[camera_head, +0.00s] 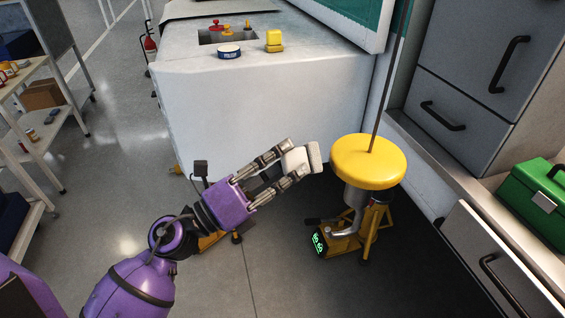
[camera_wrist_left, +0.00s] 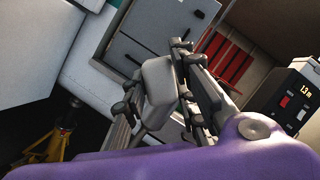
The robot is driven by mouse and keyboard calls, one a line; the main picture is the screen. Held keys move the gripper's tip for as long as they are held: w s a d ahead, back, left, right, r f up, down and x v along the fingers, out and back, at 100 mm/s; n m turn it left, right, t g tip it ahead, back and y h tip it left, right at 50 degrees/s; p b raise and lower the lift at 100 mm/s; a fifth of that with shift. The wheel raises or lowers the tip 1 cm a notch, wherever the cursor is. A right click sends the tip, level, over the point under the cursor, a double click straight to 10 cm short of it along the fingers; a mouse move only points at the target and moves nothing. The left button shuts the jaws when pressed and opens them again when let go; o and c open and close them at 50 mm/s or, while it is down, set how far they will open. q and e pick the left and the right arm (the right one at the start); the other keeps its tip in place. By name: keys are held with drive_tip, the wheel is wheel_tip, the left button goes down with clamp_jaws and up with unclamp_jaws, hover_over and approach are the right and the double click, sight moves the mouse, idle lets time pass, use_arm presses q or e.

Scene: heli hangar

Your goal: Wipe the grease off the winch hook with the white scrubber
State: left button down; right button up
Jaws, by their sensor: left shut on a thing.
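My left gripper (camera_head: 296,157) is shut on the white scrubber (camera_head: 315,157), a pale block with a flat face turned right. The scrubber also shows between the fingers in the left wrist view (camera_wrist_left: 158,80). The scrubber is to the left of the disc and above the hook in the picture, apart from both. Grease on the hook cannot be made out. My right gripper is not in view.
The white helicopter body (camera_head: 250,105) is behind, with a blue tin (camera_head: 229,53) and a yellow block (camera_head: 274,41) on top. Grey drawers (camera_head: 455,75) and a green toolbox (camera_head: 535,200) are right.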

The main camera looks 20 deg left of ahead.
use_arm(q)
drive_tip(key=shift+w+d, duration=0.5)
drive_tip(key=shift+d, duration=0.25)
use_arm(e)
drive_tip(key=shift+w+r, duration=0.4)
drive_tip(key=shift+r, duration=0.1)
use_arm(q)
drive_tip(key=shift+s+p, duration=0.1)
drive_tip(key=shift+p, duration=0.2)
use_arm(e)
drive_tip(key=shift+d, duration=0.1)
use_arm(q)
drive_tip(key=shift+s+d+p, duration=0.7)
drive_tip(key=shift+s+d, duration=1.2)
drive_tip(key=shift+s, duration=0.7)
drive_tip(key=shift+w+a, duration=0.65)
drive_tip(key=shift+w, duration=0.25)
drive_tip(key=shift+w+a, duration=0.65)
drive_tip(key=shift+w, duration=0.25)
drive_tip(key=shift+w+a, duration=0.65)
drive_tip(key=shift+w, duration=0.3)
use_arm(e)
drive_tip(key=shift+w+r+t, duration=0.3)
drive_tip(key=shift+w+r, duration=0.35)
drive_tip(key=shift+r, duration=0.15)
use_arm(q)
drive_tip(key=shift+s, duration=0.1)
drive_tip(key=shift+a+b, duration=0.1)
drive_tip(key=shift+b, duration=0.2)
